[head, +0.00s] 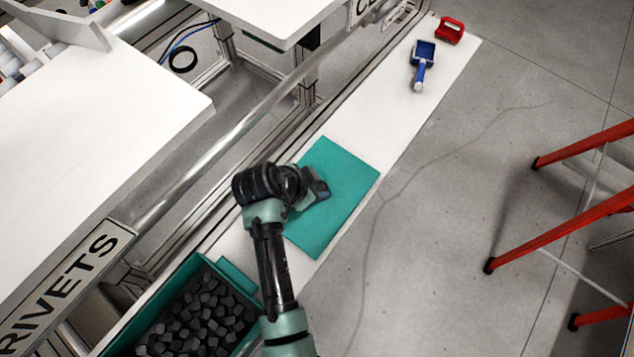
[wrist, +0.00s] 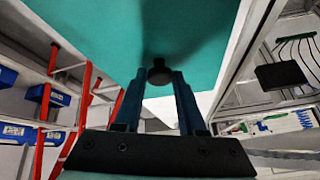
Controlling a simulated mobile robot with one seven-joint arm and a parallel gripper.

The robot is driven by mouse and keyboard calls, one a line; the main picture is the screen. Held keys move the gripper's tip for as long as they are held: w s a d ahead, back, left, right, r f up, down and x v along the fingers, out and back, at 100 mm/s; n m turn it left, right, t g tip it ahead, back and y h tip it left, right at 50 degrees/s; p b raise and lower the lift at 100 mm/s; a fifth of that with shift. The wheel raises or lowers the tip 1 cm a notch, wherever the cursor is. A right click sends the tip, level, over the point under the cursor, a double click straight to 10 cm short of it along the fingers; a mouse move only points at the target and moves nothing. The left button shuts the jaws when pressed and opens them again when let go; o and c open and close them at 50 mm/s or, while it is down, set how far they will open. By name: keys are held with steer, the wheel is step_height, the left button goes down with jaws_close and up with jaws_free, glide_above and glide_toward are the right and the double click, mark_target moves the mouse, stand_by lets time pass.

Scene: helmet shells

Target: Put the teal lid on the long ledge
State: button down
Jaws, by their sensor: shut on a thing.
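The teal lid (head: 342,190) is a flat rectangular sheet over the middle of the long white ledge (head: 385,100). It covers most of the ledge's width there. I cannot tell whether it rests on the ledge or hangs just above it. In the wrist view the lid (wrist: 110,35) fills the top, with a dark round knob (wrist: 160,76) on it. My gripper (head: 316,190) is over the lid's left part in the head view. Its two fingers (wrist: 160,82) are shut on the knob in the wrist view. My arm hides the lid's left edge.
A teal bin (head: 238,278) of dark pieces stands at the ledge's near end, close to the lid. A blue scoop (head: 421,55) and a red object (head: 450,30) lie at the far end. Ledge between lid and scoop is bare. Red trestle legs (head: 560,228) stand right.

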steer(key=shift+c, duration=2.4)
jaws_free()
steer(key=shift+f, duration=0.1)
steer(key=b+v, duration=0.1)
steer(key=v, duration=1.1)
